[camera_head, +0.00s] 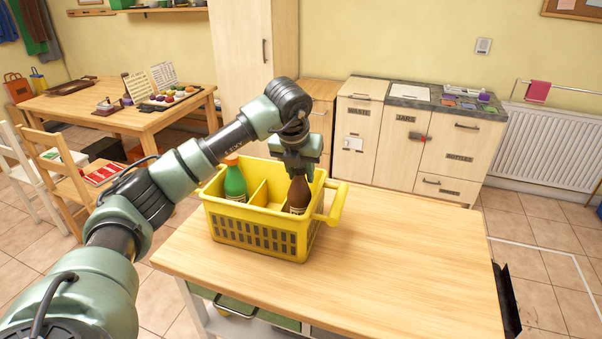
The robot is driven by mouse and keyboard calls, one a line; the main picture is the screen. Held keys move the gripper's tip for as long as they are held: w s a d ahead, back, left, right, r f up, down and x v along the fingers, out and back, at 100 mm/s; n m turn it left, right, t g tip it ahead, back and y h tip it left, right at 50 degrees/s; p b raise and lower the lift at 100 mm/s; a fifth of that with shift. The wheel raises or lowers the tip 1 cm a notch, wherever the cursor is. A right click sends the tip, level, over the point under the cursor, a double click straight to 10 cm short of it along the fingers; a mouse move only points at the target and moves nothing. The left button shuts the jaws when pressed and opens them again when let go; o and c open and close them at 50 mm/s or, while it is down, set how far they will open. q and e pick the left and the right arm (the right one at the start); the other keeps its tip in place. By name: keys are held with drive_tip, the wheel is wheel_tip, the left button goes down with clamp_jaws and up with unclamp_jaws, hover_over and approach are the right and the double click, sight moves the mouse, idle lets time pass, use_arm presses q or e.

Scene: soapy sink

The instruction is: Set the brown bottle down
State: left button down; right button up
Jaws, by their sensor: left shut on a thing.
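The brown bottle (298,194) stands upright in the right compartment of a yellow crate (262,241), with its lower part hidden by the crate wall. My left gripper (296,176) is above it, pointing down, and is shut on the top of the bottle. Whether the bottle rests on the crate floor cannot be seen. My right gripper is not in view.
A green bottle (235,182) with an orange cap stands in the crate's left compartment. The crate sits on a wooden table (400,265) with clear room to its right and front. Cabinets (405,150) and a radiator (548,145) stand behind.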

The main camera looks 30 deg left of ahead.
use_arm(q)
drive_tip(key=shift+f, duration=0.35)
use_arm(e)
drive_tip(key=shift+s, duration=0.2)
use_arm(q)
drive_tip(key=c, duration=1.3)
unclamp_jaws()
drive_tip(key=shift+f, duration=0.1)
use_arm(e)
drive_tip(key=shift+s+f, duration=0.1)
use_arm(q)
drive_tip(key=shift+r, duration=0.3)
drive_tip(key=shift+s+r, duration=0.1)
drive_tip(key=shift+r, duration=0.25)
drive_tip(key=b+v, duration=0.1)
drive_tip(key=v, duration=1)
drive_tip(key=shift+b, duration=0.3)
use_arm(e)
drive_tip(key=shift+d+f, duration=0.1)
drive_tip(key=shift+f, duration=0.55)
